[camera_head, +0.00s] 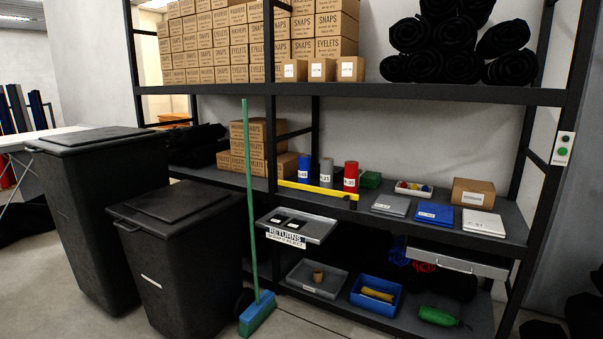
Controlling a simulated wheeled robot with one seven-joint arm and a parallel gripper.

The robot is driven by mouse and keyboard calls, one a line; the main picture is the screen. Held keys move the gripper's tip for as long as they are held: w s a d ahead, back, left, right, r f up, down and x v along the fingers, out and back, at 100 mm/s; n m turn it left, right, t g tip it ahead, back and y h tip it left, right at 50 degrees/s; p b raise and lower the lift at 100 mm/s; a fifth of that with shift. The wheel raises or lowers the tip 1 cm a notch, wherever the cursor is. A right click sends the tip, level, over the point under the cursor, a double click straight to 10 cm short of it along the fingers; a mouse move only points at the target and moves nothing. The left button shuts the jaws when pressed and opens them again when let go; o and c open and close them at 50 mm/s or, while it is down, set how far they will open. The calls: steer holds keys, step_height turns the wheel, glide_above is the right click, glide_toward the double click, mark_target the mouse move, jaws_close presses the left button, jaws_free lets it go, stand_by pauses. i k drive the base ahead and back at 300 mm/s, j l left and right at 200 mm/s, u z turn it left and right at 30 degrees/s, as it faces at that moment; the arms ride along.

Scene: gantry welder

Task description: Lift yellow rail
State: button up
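A thin yellow rail (317,190) lies along the front of the middle shelf, with its right end near a red cylinder (351,176). It runs in front of a blue cylinder (303,167) and a light grey one (326,172). Its contact with the shelf is hard to make out. My gripper and arm are not in view.
A green broom (249,205) leans upright just left of the rail. A grey returns tray (300,226) juts out below it. Two black bins (180,240) stand at left. Grey, blue and white flat items (435,213) lie right on the same shelf (500,238).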

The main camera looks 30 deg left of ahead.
mark_target(345, 197)
steer(key=i+j+u, duration=0.2)
steer(key=i+j, duration=0.8)
steer(key=i+j+u, duration=0.25)
steer(key=i+j, duration=0.8)
steer(key=i, duration=0.05)
